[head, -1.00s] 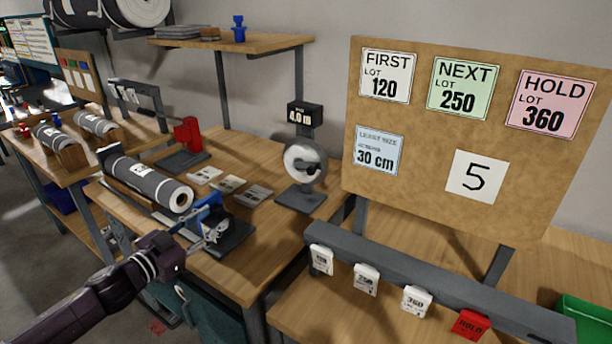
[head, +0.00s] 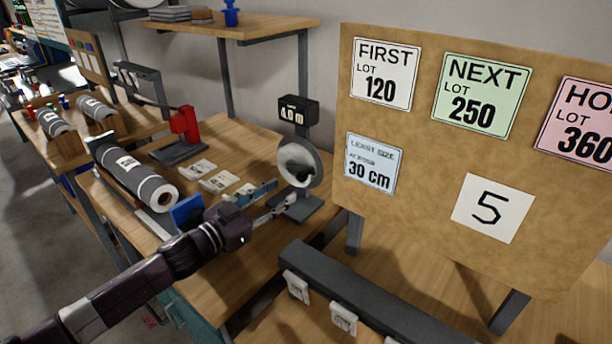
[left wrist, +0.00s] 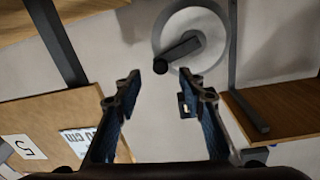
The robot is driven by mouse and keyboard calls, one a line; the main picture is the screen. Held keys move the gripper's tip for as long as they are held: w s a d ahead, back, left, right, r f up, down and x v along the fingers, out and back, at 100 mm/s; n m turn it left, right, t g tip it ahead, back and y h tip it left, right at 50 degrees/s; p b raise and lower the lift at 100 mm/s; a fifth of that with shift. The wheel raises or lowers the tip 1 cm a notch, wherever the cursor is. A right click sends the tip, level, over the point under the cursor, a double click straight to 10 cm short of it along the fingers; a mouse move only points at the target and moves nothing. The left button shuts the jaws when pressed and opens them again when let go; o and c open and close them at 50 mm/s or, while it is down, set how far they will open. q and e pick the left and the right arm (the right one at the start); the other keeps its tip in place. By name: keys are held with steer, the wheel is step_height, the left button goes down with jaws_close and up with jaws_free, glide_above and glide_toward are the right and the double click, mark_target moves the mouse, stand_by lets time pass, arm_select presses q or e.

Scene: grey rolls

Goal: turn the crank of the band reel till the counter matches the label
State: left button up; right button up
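The band reel (head: 291,153), a pale disc in a grey frame, stands on the bench. Its dark crank (head: 303,174) is on the front. The black counter (head: 298,111) sits on top; its digits look like 4.0 but are blurred. My left gripper (head: 277,198) is open and empty, in front of the reel and below the crank in the picture. In the left wrist view the gripper (left wrist: 174,88) has its fingers apart, with the reel disc (left wrist: 211,28) and crank knob (left wrist: 160,67) beyond the tips. My right gripper is not in view.
A board (head: 420,210) with lot signs and a card reading 5 stands right of the reel. A grey rail (head: 350,285) with white tags lies in front. A grey roll (head: 133,172), flat cards (head: 218,182) and a red-handled tool (head: 185,125) are on the bench.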

mark_target(300, 179)
arm_select(q)
steer(key=x, duration=0.5)
steer(key=shift+w+d+r, duration=0.1)
steer(key=shift+r, duration=0.05)
steer(key=shift+w+d, duration=0.2)
steer(key=shift+w, duration=0.1)
steer(key=shift+w+d, duration=0.15)
jaws_close()
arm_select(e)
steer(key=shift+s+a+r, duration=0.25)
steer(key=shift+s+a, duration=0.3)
